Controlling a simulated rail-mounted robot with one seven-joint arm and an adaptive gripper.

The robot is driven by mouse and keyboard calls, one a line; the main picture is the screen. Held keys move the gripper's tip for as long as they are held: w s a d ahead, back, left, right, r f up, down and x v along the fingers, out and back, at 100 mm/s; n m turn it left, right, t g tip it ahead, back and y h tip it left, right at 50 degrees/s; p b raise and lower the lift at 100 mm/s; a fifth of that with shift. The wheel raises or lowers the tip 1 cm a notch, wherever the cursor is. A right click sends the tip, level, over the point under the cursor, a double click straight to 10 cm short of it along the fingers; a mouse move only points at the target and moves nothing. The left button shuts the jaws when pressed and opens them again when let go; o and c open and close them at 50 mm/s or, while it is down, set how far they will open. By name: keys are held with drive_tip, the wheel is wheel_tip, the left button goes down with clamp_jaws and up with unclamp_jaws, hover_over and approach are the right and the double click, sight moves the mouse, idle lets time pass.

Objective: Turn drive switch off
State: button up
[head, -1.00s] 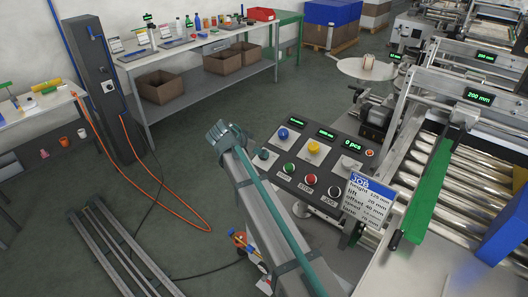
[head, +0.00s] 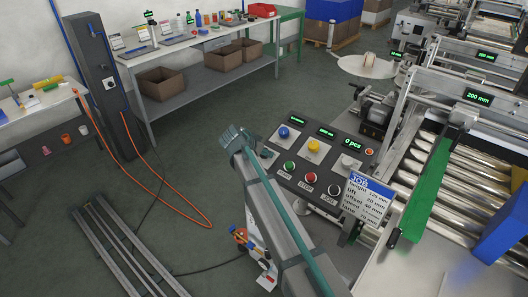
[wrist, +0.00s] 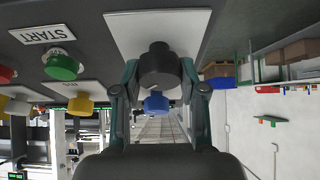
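The control panel (head: 312,176) slopes in the middle of the head view. A dark rotary knob (wrist: 160,64) on a white plate (wrist: 150,24) sits centrally in the wrist view; no drive label is readable. It shows at the panel's left edge in the head view (head: 266,152), next to my gripper (head: 240,139). My gripper's two fingers (wrist: 160,82) are apart, one on either side of the knob in the wrist view. They look close to it, and I cannot tell whether they touch. The knob's pointer direction is not clear.
Near the knob are a blue knob (head: 284,132), a yellow knob (head: 313,145), a green START button (head: 289,166) and a red button (head: 310,177). A job card (head: 367,197) stands at the panel's front right. Open floor lies left of the panel.

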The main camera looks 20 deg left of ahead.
drive_tip(key=c, duration=0.4)
drive_tip(key=shift+o, duration=0.2)
drive_tip(key=shift+f+n+b, duration=0.1)
drive_tip(key=shift+n+b, duration=0.25)
drive_tip(key=shift+n, duration=0.05)
drive_tip(key=n+y+b, duration=0.1)
drive_tip(key=n, duration=0.1)
drive_tip(key=shift+n+y+b, duration=0.3)
drive_tip(key=shift+n+b, duration=0.05)
drive_tip(key=shift+n, duration=0.05)
drive_tip(key=n+y, duration=0.2)
drive_tip(key=n, duration=0.2)
drive_tip(key=shift+n, duration=0.4)
drive_tip(key=n+y, duration=0.1)
drive_tip(key=n, duration=0.1)
drive_tip(key=n+g+y, duration=0.1)
drive_tip(key=n, duration=0.2)
drive_tip(key=shift+a+n+g+p, duration=0.15)
drive_tip(key=shift+n+g+p, duration=0.15)
drive_tip(key=shift+p, duration=0.05)
drive_tip(key=shift+n+g+y, duration=0.5)
drive_tip(key=shift+n+g, duration=0.3)
drive_tip(key=shift+n, duration=1.6)
drive_tip(key=shift+s, duration=0.1)
